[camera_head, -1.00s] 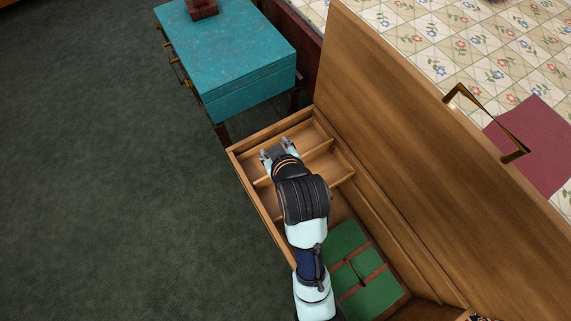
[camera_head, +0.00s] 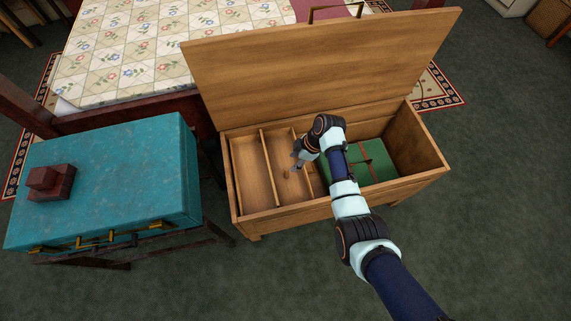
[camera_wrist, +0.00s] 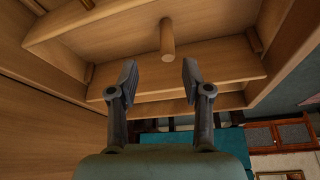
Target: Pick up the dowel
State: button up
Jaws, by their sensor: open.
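The dowel (camera_wrist: 167,38) is a short, plain wooden cylinder. In the wrist view it shows just beyond my gripper (camera_wrist: 159,74), roughly centred between the fingertips and pointing toward them. The fingers are apart with nothing between them. In the head view my gripper (camera_head: 295,163) is down in the divided left part of the open wooden chest (camera_head: 308,209). A small light-brown end (camera_head: 287,174), which looks like the dowel, shows beside the fingers. The arm hides part of the chest. I cannot tell whether a finger touches the dowel.
Thin wooden dividers (camera_head: 269,165) split the chest's left side into narrow compartments. The raised lid (camera_head: 320,75) stands behind my arm. A green bundle with brown straps (camera_head: 376,160) fills the chest's right part. A teal case (camera_head: 110,175) with a dark red block stands to the left.

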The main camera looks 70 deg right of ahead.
aim_at(288, 169)
jog(key=b+x, duration=0.1)
jog(key=x, duration=0.1)
jog(key=a+b+x, duration=0.1)
jog(key=b+x, duration=0.1)
jog(key=x, duration=0.1)
jog(key=shift+f, duration=0.2)
jog(key=shift+w+a+f+b, duration=0.15)
jog(key=shift+w+f+b, duration=0.1)
jog(key=shift+b, duration=0.15)
jog(key=shift+r, duration=0.2)
jog(key=c, duration=0.9)
